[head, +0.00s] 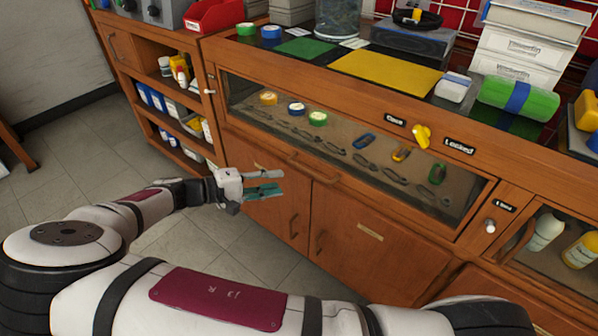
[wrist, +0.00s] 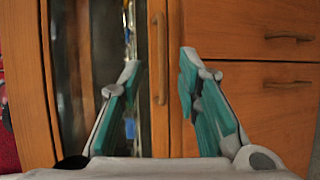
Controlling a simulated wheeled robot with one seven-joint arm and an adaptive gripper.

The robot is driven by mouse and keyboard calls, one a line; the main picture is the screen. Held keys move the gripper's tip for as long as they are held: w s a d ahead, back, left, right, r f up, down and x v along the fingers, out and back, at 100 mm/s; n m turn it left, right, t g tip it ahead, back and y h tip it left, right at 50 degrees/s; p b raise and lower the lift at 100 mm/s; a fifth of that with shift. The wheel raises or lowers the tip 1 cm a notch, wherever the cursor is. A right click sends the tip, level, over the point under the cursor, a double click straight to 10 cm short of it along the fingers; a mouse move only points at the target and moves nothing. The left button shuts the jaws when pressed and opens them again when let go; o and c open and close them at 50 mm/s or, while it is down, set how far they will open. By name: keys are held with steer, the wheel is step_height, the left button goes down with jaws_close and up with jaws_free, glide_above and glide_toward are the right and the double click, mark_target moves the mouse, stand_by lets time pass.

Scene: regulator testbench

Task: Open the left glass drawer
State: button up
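The left glass drawer (head: 270,124) is wide, wood-framed and appears closed, with tape rolls and tools behind its glass. Its wooden bar handle (head: 312,168) is on the lower rail; it also shows upright in the wrist view (wrist: 158,58). A yellow knob (head: 421,136) sits above the drawer between two labels, one reading "Locked" (head: 459,146). My gripper (head: 280,182) is open and empty, just left of the handle in the head view. In the wrist view my gripper's fingers (wrist: 159,72) flank the handle line; I cannot tell any contact.
Cupboard doors (head: 268,205) with handles lie below the drawer. A second glass compartment (head: 548,235) with bottles is at right, with a white knob (head: 490,227) beside it. Open shelves (head: 160,95) stand at left. The tiled floor (head: 70,160) is clear.

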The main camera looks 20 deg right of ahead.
mark_target(309, 172)
steer(key=shift+n+t+h, duration=0.3)
steer(key=shift+t+h, duration=0.1)
steer(key=shift+t, duration=0.3)
steer(key=b+x, duration=0.1)
steer(key=x, duration=0.3)
steer(key=w+f+b+x, duration=0.1)
steer(key=x, duration=0.3)
steer(key=b+x, duration=0.1)
steer(key=x, duration=0.3)
steer(key=shift+w+a+f, duration=0.1)
steer(key=shift+w+f, duration=0.3)
steer(key=shift+w, duration=0.05)
steer(key=shift+c, duration=0.6)
jaws_close()
